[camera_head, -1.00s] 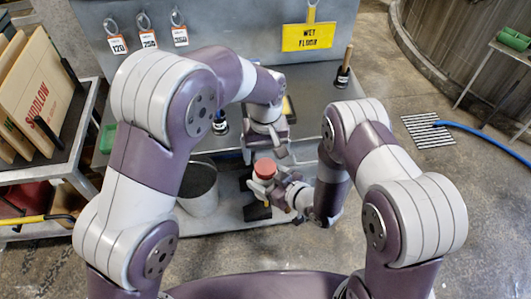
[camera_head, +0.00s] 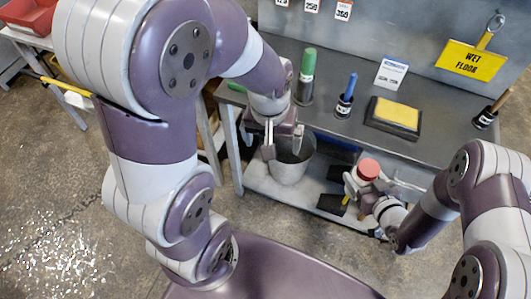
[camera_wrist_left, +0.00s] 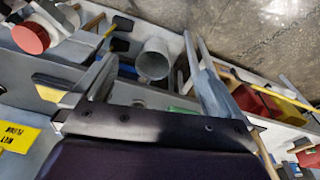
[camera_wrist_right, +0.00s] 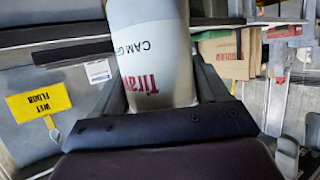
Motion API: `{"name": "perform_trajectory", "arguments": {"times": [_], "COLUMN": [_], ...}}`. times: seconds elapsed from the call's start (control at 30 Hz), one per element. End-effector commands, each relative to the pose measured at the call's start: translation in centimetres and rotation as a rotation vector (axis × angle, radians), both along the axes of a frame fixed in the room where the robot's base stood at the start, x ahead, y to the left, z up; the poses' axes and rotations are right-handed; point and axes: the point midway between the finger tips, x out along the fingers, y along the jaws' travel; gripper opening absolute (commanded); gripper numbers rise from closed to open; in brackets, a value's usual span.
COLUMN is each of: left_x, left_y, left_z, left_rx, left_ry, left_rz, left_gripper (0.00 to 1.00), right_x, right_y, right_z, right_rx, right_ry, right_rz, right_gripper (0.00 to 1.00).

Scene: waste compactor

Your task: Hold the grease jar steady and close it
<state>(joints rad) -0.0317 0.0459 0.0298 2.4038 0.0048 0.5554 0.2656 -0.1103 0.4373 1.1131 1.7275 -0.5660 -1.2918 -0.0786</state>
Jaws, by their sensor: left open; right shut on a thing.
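The grease jar is a pale jar with dark and red print, seen close in the right wrist view (camera_wrist_right: 150,55). Its red lid (camera_head: 368,168) sits on top in the head view. My right gripper (camera_head: 366,188) is shut around the jar and holds it roughly upright before the bench. The red lid also shows at the upper left of the left wrist view (camera_wrist_left: 32,38). My left gripper (camera_head: 284,146) is open and empty, left of the jar and above a grey bucket. Whether the lid is fully seated, I cannot tell.
The grey bucket (camera_head: 290,168) stands on the lower shelf (camera_head: 270,187). The bench top (camera_head: 330,65) carries a green-topped bottle (camera_head: 307,75), a blue-handled tool (camera_head: 347,93), a small card (camera_head: 391,73) and a yellow pad (camera_head: 395,113). A wet-floor sign (camera_head: 470,60) hangs behind.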

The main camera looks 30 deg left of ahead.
Motion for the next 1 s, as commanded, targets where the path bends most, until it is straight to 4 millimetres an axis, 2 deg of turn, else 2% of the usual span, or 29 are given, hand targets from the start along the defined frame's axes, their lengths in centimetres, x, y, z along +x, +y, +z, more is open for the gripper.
{"name": "perform_trajectory", "arguments": {"times": [0.03,0.1,0.13,0.27,0.77,0.87,1.0], "left_x": [-1.9,-3.9,-4.1,-3.4,-3.3,-3.3,-3.4], "left_y": [0.4,0.4,0.4,0.4,0.3,0.3,0.3], "left_z": [-0.7,-2.0,-2.2,-2.1,-2.1,-2.1,-2.1], "left_rx": [0.007,0.017,0.021,0.031,0.031,0.031,0.031], "left_ry": [0.004,0.015,0.012,-0.016,-0.014,-0.014,-0.013], "left_rz": [-0.049,-0.151,-0.187,-0.258,-0.258,-0.258,-0.258], "left_gripper": [1.00,1.00,1.00,1.00,1.00,1.00,1.00], "right_x": [0.0,0.0,0.1,0.1,0.1,0.6,2.7], "right_y": [0.0,0.0,0.0,0.0,-0.1,-1.0,-4.3], "right_z": [0.0,0.0,0.1,0.1,0.1,0.3,2.0], "right_rx": [0.001,0.001,0.001,0.001,0.001,0.001,0.001], "right_ry": [-0.002,-0.002,-0.002,-0.002,-0.002,-0.004,-0.008], "right_rz": [-0.001,-0.001,-0.001,-0.001,-0.002,-0.028,-0.115], "right_gripper": [0.00,0.00,0.00,0.00,0.00,0.00,0.00]}}
